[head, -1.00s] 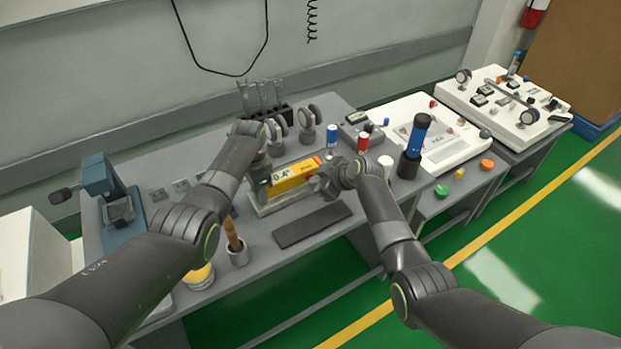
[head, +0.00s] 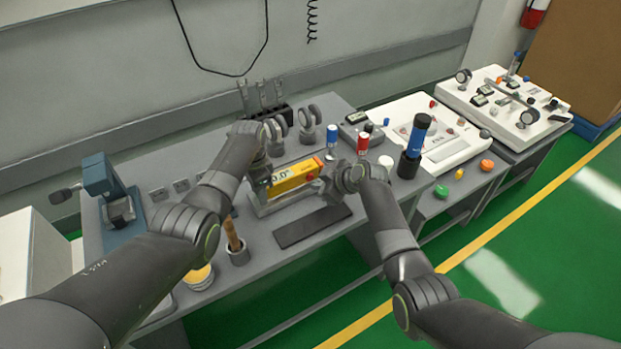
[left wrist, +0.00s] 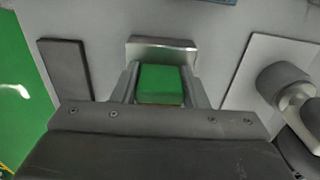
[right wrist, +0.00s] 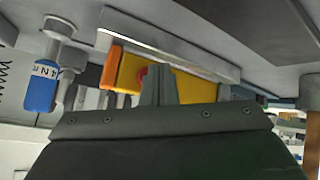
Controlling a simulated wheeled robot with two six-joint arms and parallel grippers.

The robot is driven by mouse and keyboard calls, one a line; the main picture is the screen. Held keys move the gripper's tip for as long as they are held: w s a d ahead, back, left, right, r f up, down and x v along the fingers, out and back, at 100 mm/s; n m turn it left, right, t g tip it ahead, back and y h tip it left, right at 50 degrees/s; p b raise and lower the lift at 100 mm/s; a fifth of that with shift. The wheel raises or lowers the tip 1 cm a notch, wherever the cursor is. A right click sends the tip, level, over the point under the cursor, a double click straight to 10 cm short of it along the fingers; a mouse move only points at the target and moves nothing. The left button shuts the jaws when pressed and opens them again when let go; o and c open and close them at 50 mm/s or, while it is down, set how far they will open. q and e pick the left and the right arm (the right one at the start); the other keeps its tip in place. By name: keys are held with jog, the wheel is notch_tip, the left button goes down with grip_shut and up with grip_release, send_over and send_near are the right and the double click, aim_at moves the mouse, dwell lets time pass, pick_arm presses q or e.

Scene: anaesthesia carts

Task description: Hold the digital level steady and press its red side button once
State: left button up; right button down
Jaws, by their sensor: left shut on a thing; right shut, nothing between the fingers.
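The digital level (head: 296,174) is a yellow bar with a red-orange end and a display that appears to read 0.0°. It is above a pale metal base (head: 270,206) on the bench; I cannot tell whether they touch. My left gripper (head: 263,178) is shut on the level's left end. In the left wrist view, a green end face (left wrist: 160,84) shows between its fingers. My right gripper (head: 326,179) is shut and empty at the level's right part. In the right wrist view, its fingertips (right wrist: 159,70) are beside the red button (right wrist: 143,73), partly covering it; contact is unclear.
A dark mat (head: 300,228) lies in front of the base. A cup with a wooden handle (head: 236,244) stands to the left. Round clamps are behind.

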jog(key=shift+s, duration=0.1)
jog(key=shift+s+d, duration=0.45)
jog(key=shift+s, duration=0.25)
jog(key=shift+s+d, duration=0.4)
jog(key=shift+s, duration=0.35)
jog(key=shift+s+d, duration=0.45)
jog(key=shift+s, duration=0.25)
pick_arm(q)
jog(key=o, duration=1.2)
jog(key=shift+o, duration=0.2)
jog(key=shift+r, duration=0.15)
